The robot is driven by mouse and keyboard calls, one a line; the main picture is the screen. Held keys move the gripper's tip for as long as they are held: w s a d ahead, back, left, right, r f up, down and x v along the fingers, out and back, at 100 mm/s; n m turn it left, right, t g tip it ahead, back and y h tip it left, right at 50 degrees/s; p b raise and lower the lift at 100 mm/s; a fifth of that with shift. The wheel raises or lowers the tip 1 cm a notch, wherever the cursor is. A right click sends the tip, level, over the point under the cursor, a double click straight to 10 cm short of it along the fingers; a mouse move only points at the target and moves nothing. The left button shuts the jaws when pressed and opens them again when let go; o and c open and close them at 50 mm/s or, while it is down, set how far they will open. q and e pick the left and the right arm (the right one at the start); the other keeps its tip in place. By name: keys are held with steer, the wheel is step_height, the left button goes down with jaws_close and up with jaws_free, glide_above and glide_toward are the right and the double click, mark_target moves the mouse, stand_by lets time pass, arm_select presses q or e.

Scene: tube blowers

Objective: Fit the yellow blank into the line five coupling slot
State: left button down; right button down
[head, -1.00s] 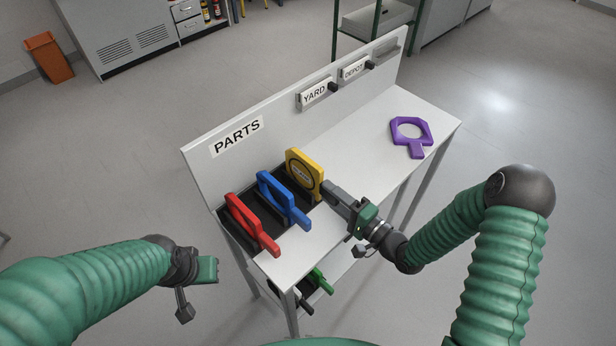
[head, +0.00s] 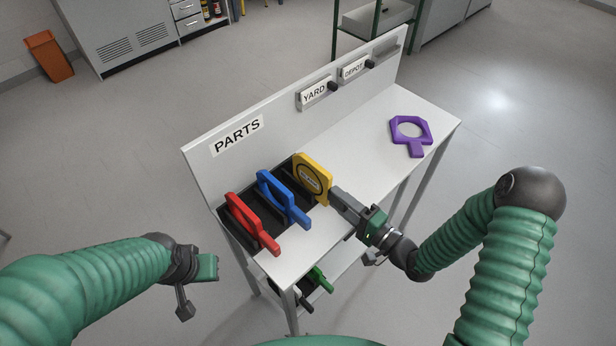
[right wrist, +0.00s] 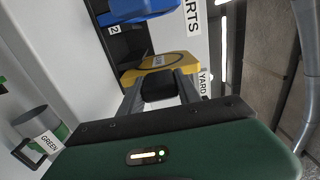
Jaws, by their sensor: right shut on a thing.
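The yellow blank (head: 312,180) is a flat plate with a dark-lettered disc. It is at the right end of the dark rack on the parts table, and its lower edge is partly hidden by the rack and gripper. My right gripper (head: 336,197) is shut on its handle side. In the right wrist view the yellow blank (right wrist: 160,66) shows just beyond the fingers (right wrist: 160,88), with a dark piece between them. My left gripper (head: 207,268) hangs off the table's left front and looks empty; its jaw opening cannot be made out. No coupling slot is in view.
A red plate (head: 250,225) and a blue plate (head: 283,200) stand in the rack (head: 235,240) left of the yellow one. A purple ring piece (head: 410,135) lies flat at the table's right. Green-handled items (head: 318,280) sit on a lower shelf. The tabletop's middle is clear.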

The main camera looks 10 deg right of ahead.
steer(key=p+v, duration=0.1)
steer(key=v, duration=0.7)
stand_by(0.5)
steer(key=p+v, duration=0.1)
steer(key=v, duration=0.5)
stand_by(0.5)
